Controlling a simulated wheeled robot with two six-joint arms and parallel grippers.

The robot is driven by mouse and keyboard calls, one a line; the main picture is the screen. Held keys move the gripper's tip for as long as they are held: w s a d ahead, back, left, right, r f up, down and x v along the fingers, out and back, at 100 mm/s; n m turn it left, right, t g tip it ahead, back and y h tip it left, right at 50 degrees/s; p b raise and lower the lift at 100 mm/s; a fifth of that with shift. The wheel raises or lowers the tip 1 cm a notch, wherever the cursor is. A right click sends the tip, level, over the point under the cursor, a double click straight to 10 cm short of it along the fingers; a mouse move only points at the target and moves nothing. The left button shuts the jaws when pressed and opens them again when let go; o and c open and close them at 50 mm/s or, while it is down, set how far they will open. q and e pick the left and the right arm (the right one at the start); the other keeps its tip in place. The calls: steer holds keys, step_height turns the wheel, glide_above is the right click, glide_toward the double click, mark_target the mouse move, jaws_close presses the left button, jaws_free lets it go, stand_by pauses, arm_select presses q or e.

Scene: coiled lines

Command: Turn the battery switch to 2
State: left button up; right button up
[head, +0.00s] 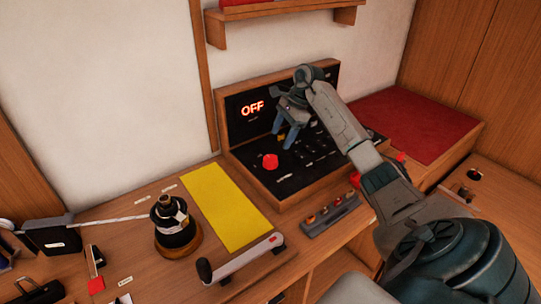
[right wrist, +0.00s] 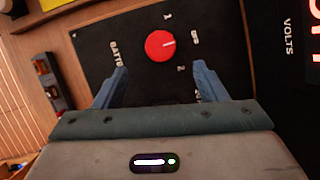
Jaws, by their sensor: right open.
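The battery switch is a round red knob (head: 270,161) on the flat black part of the wood-framed panel (head: 258,182). In the right wrist view the knob (right wrist: 160,46) has a white mark pointing right, towards the "OFF" label (right wrist: 194,38). The labels "1" (right wrist: 168,16) and "2" (right wrist: 181,68) lie on either side of it. A lit display (head: 252,108) reads "OFF". My right gripper (head: 283,135) is open and empty above the panel, its blue fingers apart from the knob. In the right wrist view the knob shows beyond the fingertips (right wrist: 160,68). My left gripper is not in view.
A yellow mat (head: 223,207) lies left of the panel. A red cushion (head: 415,122) lies to the right. A wooden shelf (head: 285,22) hangs above.

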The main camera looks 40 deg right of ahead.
mark_target(271, 158)
steer(key=p+x, duration=0.3)
steer(key=x, duration=0.5)
steer(key=shift+a+f, duration=0.1)
steer(key=shift+f, duration=0.1)
steer(key=shift+w+a+f, duration=0.1)
steer(key=shift+f, duration=0.25)
